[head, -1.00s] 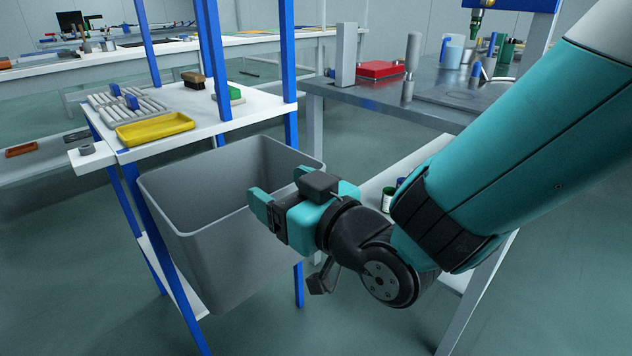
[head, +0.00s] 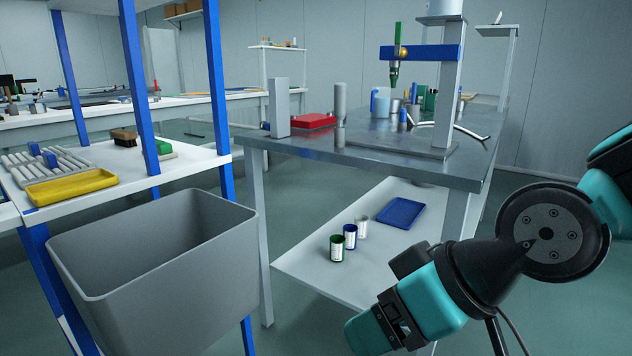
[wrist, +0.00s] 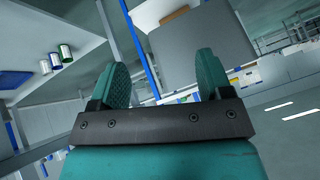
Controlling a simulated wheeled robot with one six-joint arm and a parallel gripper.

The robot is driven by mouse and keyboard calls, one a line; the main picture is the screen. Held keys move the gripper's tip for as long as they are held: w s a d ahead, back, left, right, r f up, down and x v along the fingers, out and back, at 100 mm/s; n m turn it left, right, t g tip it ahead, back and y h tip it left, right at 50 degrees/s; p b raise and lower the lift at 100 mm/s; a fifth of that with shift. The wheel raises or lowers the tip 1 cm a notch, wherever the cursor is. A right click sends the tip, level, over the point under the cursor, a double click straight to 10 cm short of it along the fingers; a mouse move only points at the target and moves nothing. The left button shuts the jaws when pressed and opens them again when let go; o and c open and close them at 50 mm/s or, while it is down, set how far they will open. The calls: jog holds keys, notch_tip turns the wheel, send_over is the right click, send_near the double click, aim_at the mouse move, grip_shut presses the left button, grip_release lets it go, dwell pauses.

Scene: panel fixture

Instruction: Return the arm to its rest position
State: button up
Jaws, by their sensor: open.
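My gripper (head: 372,334) is at the lower right of the head view, in the air in front of the metal table's lower shelf and to the right of the grey bin. My arm comes in from the right edge and bends down to it. In the wrist view my gripper (wrist: 163,80) shows two teal fingers spread well apart with nothing between them. In the head view the fingertips are partly hidden or cut off by the lower edge.
A large grey bin (head: 175,290) stands at the lower left beside a blue-framed white rack (head: 110,200) holding a yellow tray (head: 70,187). A metal table (head: 400,160) has a lower shelf (head: 310,270) with three cans (head: 350,237) and a blue tray (head: 401,212).

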jog(key=s+d+r+m+g+h+p, duration=0.1)
jog(key=s+d+g+h, duration=0.2)
jog(key=s+d, duration=0.45)
notch_tip(320, 180, up, 34)
jog(key=p, duration=3.4)
jog(key=shift+w+r+p, duration=0.25)
jog(key=shift+w+p, duration=0.05)
jog(key=shift+p, duration=0.05)
jog(key=shift+d, duration=0.1)
